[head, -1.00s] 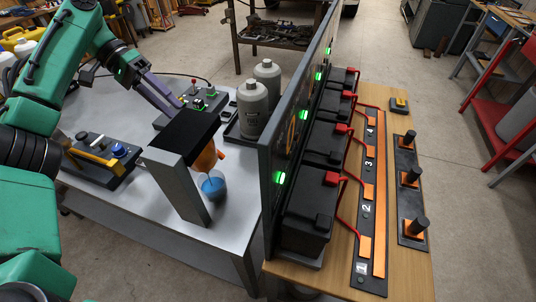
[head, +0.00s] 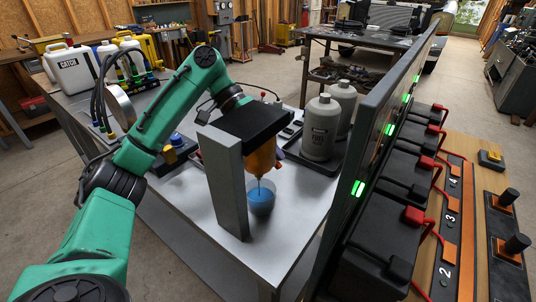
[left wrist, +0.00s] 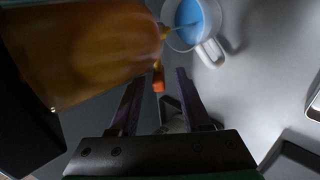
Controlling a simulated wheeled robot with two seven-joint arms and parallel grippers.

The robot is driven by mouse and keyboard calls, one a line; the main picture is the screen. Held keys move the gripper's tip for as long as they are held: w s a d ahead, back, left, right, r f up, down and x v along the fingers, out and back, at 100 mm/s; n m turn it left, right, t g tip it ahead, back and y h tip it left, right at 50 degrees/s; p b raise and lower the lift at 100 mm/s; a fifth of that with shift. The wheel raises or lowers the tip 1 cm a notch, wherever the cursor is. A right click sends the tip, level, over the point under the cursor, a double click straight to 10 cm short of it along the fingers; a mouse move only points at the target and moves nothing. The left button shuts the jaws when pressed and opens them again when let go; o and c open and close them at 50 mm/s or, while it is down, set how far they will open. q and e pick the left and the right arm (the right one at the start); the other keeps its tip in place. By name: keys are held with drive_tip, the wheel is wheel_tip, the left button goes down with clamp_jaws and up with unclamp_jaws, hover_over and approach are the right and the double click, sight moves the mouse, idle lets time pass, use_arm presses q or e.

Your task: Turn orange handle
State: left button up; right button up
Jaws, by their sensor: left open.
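The orange handle (left wrist: 158,78) is a small piece at the valve under the amber bowl (left wrist: 85,50) in the left wrist view. My left gripper (left wrist: 162,73) is open, and the handle shows between its two fingertips; I cannot tell whether they touch it. In the head view the amber bowl (head: 262,157) hangs under a black block (head: 252,121) on a grey post (head: 226,185). Blue liquid runs from it into a clear cup (head: 261,202), also visible in the left wrist view (left wrist: 192,22). My right gripper is not in view.
Grey bottles (head: 320,128) stand in a dark tray on the metal table (head: 290,238), right of the stand. A tall dark panel (head: 365,140) with green lights borders the table's right side. The tabletop in front of the cup is clear.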

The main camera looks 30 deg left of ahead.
use_arm(q)
drive_tip(key=shift+d, duration=0.1)
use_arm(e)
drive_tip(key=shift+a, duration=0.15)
use_arm(q)
clamp_jaws()
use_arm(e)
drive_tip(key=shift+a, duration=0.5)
